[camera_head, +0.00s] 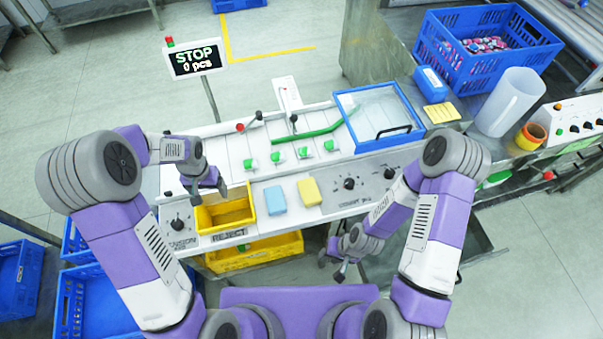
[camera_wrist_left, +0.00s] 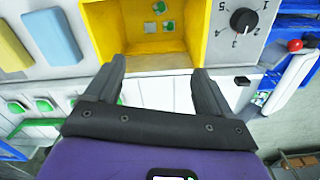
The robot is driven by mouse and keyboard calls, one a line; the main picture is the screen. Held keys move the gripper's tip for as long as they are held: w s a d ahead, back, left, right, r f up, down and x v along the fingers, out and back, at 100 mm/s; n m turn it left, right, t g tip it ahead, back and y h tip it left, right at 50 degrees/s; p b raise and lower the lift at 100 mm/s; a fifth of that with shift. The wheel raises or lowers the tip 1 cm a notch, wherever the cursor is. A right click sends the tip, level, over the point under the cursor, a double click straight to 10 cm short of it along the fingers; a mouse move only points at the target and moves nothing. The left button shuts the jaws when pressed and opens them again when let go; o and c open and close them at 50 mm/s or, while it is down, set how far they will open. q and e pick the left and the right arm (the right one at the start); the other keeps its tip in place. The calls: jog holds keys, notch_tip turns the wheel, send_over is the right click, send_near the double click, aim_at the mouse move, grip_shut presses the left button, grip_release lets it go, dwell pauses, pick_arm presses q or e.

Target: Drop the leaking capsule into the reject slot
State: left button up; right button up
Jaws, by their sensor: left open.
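The yellow reject slot (camera_head: 208,218), marked REJECT, sits at the front left of the machine. My left gripper (camera_head: 207,192) is over its back edge. In the left wrist view my left gripper (camera_wrist_left: 158,85) is open with nothing between its fingers, and the slot's yellow wall (camera_wrist_left: 212,30) is beyond the fingertips. Several small green-and-white capsules (camera_wrist_left: 152,27) show inside the slot opening; I cannot tell whether one is leaking. My right gripper (camera_head: 333,268) hangs low in front of the machine, and its jaws are too small to read.
A blue sponge (camera_head: 275,200) and a yellow sponge (camera_head: 309,192) lie right of the slot. Several green pieces (camera_head: 277,157) sit on the white deck. A blue-framed tray (camera_head: 345,93) is behind right. A STOP display (camera_head: 194,58) stands behind. A yellow crate (camera_head: 280,246) is below.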

pick_arm(q)
notch_tip(320, 180, up, 7)
pick_arm(e)
jog(key=shift+r, duration=0.25)
dwell(0.4)
